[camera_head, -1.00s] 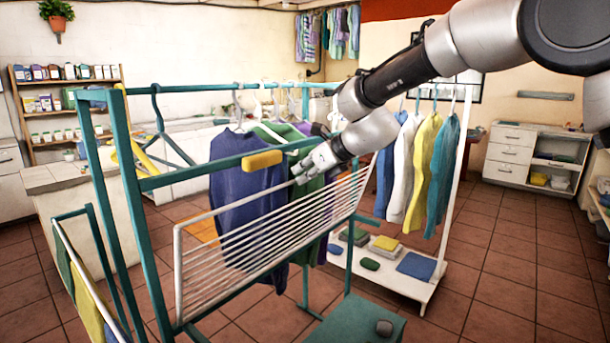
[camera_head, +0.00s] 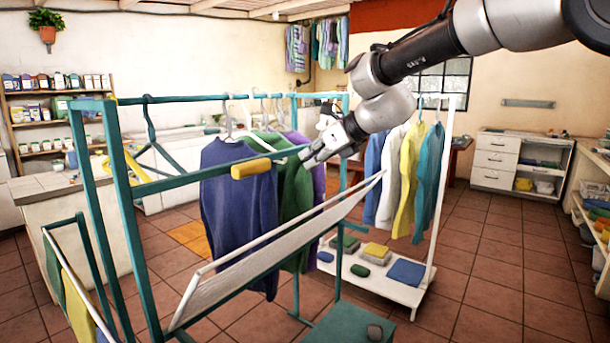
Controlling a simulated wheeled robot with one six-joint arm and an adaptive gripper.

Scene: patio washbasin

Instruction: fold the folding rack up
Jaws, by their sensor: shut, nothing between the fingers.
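The folding rack (camera_head: 262,262) is a white slatted panel at the front of a teal frame (camera_head: 125,185). It slants across the picture, seen almost edge-on, so its slats run together into a thin band. A yellow grip piece (camera_head: 251,169) sits on the teal crossbar above it. My gripper (camera_head: 306,158) is shut and empty. It appears near the right end of the crossbar, above the rack's white bars and apart from them. I cannot tell how far it is from the crossbar in depth.
Shirts (camera_head: 238,200) hang close behind the rack. A white clothes stand (camera_head: 440,215) with more garments and folded cloths is at right. A teal low platform (camera_head: 350,328) holds a small grey object. Another cloth-hung rack (camera_head: 75,275) stands at lower left. Tiled floor at right is open.

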